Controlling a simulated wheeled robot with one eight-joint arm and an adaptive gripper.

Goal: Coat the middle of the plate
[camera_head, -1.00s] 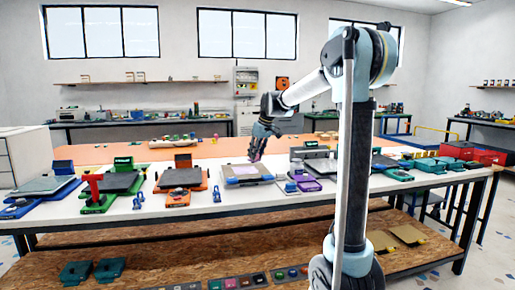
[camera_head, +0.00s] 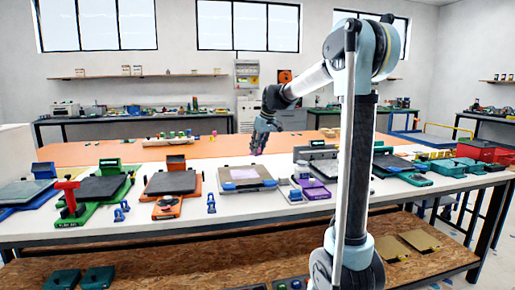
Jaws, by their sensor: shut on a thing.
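The printer with a grey bed (camera_head: 265,181) stands near the middle of the white table. A pale lavender-white plate or patch (camera_head: 243,173) lies on it, and I cannot tell how evenly it is coated. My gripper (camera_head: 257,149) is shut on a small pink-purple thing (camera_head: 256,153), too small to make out. It hangs above and behind the right rear part of the grey bed, seemingly apart from the plate.
An orange printer (camera_head: 171,183) and a green one (camera_head: 103,188) stand to the left. A purple device (camera_head: 314,190) with a small container (camera_head: 301,170) stands close on the right. Small blue clips (camera_head: 211,203) lie in front.

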